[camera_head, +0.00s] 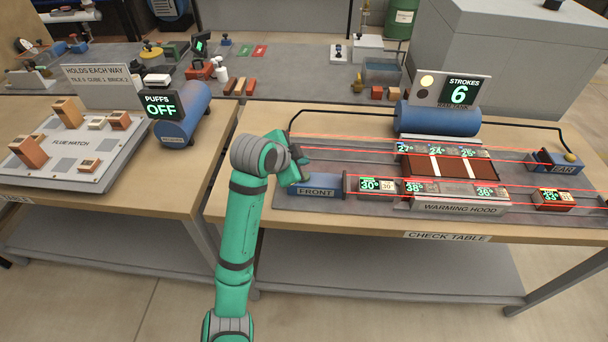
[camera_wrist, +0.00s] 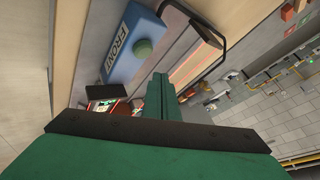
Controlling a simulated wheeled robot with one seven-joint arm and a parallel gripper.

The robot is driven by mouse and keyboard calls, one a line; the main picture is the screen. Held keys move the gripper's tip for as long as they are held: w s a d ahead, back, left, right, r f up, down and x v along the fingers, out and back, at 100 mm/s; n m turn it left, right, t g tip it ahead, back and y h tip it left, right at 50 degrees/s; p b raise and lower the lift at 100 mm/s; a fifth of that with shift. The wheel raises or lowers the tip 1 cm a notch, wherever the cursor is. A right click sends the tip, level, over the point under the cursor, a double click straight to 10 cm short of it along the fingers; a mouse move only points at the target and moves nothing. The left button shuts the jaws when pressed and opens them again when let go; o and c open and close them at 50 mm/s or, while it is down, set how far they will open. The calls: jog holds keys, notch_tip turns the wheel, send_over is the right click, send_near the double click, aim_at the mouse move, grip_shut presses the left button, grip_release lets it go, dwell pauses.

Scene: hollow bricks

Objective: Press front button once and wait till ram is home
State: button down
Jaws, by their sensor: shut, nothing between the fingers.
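The blue box labelled FRONT (camera_head: 316,191) stands at the left end of the check table's grey plate. A dark upright plate (camera_head: 351,184) at the box's right end faces a row of blocks.
The STROKES display (camera_head: 461,91) reads 6. The warming hood (camera_head: 455,206) has blocks with numbered displays beside it. A second blue box labelled FAR (camera_head: 562,168) with a yellow knob stands right. Red beams cross the plate. The PUFFS display (camera_head: 161,106) reads OFF.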

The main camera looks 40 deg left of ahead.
jog(key=shift+r, duration=1.15)
jog(key=shift+d, duration=0.1)
